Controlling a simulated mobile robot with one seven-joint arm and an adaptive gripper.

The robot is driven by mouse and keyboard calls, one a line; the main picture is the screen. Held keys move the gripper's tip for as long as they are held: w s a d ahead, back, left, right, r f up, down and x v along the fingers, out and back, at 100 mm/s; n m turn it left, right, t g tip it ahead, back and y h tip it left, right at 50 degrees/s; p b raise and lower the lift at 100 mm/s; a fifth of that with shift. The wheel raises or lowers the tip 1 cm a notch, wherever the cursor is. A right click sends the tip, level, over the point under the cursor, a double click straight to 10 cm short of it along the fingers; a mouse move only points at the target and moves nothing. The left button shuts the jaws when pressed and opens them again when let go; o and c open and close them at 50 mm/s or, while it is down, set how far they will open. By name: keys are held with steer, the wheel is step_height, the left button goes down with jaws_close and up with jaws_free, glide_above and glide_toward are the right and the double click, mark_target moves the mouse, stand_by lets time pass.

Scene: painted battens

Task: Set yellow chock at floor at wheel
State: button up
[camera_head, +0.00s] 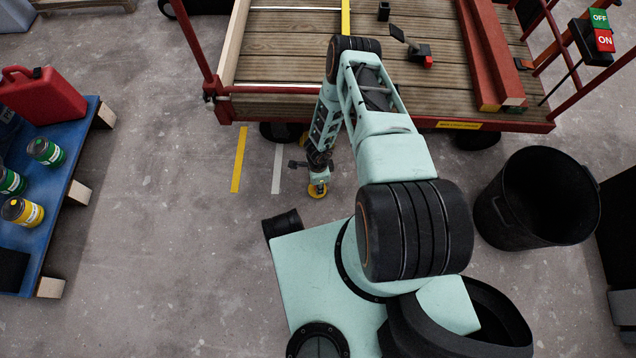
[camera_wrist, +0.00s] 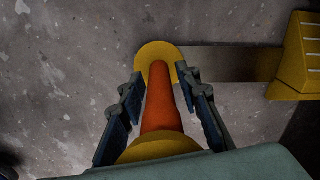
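The yellow chock (camera_wrist: 293,62) is a ridged wedge at the right edge of the wrist view. A flat bar (camera_wrist: 235,62) seems to join it to a yellow disc (camera_wrist: 157,55) bearing an orange handle (camera_wrist: 161,100). In the head view the disc (camera_head: 318,192) is low by the floor, and yellow shows (camera_head: 305,139) beside the cart's dark wheel (camera_head: 278,132). My gripper (camera_wrist: 161,78) points down with its fingers on both sides of the handle. Gaps show between fingers and handle, so it looks open. My arm partly hides the chock in the head view.
The red-framed wooden cart (camera_head: 285,75) stands at the back. A yellow stripe (camera_head: 239,160) and a pale stripe (camera_head: 277,168) mark the floor. A black bin (camera_head: 505,215) stands right; a blue pallet (camera_head: 60,210) with cans and a red canister (camera_head: 42,97) is left.

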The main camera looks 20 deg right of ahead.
steer(key=shift+r, duration=0.1)
step_height(320, 180, up, 12)
steer(key=p, duration=0.5)
steer(key=shift+s, duration=0.1)
stand_by(0.4)
